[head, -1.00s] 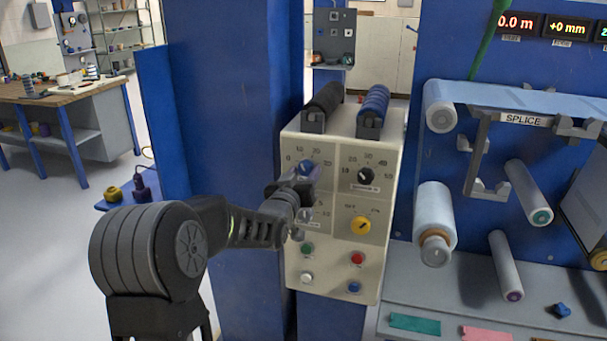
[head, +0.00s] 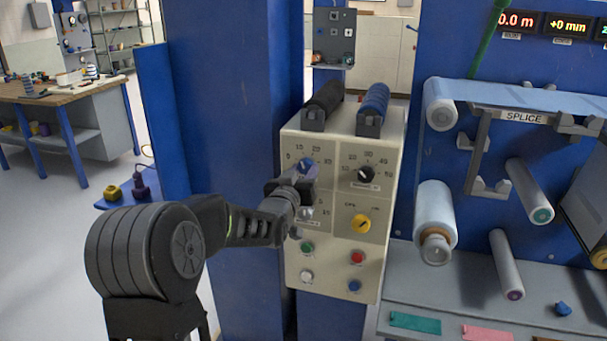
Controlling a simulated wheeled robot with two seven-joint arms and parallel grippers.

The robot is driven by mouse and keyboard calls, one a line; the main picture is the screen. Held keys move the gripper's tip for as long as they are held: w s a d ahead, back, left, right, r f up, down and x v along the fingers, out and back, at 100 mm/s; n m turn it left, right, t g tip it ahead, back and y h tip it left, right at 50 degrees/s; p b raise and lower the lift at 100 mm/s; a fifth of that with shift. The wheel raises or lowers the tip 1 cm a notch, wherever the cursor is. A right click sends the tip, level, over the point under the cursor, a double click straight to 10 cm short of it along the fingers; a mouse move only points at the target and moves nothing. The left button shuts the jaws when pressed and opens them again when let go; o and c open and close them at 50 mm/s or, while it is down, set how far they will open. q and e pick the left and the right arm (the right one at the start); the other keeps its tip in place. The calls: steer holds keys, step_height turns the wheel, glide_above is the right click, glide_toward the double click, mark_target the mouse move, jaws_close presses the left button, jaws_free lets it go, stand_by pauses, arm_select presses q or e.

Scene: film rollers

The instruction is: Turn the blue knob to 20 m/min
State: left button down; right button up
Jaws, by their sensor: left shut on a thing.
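The blue knob (head: 306,168) is at the upper left of the beige control panel (head: 334,284), with a printed number scale around it. My left gripper (head: 307,182) is at this knob from below and shut on it, and its jaws cover the knob's lower part. The knob's exact pointer reading is too small and too covered to tell. My right gripper is not in view.
A black knob (head: 366,175) and a yellow knob (head: 361,223) sit to the right on the same panel. Green, red, white and blue buttons are below. A black roller (head: 323,100) and a blue roller (head: 373,103) lie on top. A blue column (head: 235,110) stands left.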

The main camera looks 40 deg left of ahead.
arm_select(q)
steer(key=shift+f+m+b, duration=0.2)
steer(key=shift+m+b, duration=1)
steer(key=shift+b, duration=0.05)
steer(key=m+b, duration=0.2)
steer(key=shift+a+m, duration=0.1)
steer(key=shift+m, duration=0.2)
steer(key=shift+m+b, duration=0.45)
steer(key=shift+m, duration=0.35)
steer(key=shift+s+r+m+b, duration=0.15)
steer(key=shift+m+b, duration=0.35)
steer(key=shift+m, duration=0.8)
steer(key=c, duration=0.9)
jaws_free()
steer(key=shift+r, duration=0.1)
